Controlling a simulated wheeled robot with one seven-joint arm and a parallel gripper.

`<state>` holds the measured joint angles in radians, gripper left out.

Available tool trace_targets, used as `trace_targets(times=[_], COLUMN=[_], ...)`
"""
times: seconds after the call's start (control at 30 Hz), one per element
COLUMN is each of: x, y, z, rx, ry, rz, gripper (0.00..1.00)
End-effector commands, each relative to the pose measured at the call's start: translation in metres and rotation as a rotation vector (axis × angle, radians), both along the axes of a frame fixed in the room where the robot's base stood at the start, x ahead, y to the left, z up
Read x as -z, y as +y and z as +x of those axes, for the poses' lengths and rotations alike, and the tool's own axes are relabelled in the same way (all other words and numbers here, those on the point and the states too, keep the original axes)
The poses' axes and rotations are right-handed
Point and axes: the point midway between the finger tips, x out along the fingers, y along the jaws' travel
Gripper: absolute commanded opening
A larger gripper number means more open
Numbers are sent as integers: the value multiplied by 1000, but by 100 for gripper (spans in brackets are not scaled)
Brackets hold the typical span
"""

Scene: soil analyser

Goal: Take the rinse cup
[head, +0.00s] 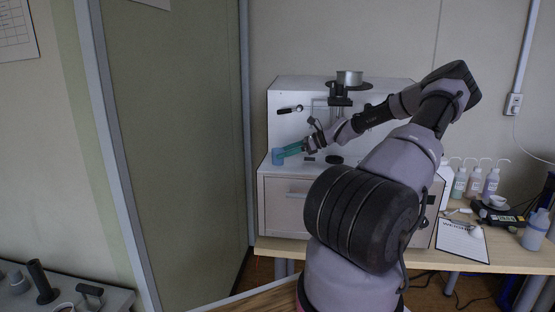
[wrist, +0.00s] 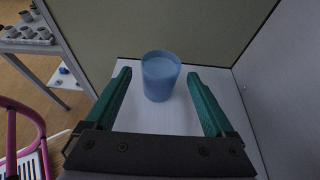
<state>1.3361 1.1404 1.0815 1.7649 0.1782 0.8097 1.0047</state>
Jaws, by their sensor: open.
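The rinse cup (wrist: 160,78) is a light blue cup standing upright on the white ledge of the analyser. In the wrist view it sits just ahead of my gripper (wrist: 160,85), between the lines of the two green fingers and near their tips. The fingers are apart and I see no contact with the cup. In the head view the blue cup (head: 278,157) stands at the left end of the analyser's ledge, with my gripper (head: 289,152) reaching it from the right. The cup's lower part is partly hard to make out there.
The white analyser (head: 290,95) has an upright back panel and a drawer front (head: 285,205). A greenish partition (head: 180,140) stands close to the left of the cup. Bottles (head: 475,182), a clipboard (head: 462,240) and a scale (head: 498,215) are on the bench at right.

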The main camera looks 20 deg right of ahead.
Motion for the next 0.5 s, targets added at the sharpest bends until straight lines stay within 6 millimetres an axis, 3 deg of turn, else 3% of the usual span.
trace_targets(times=[0.5], x=[19], y=[45], z=[31], rx=[-1], ry=[0], rz=[1], gripper=[89])
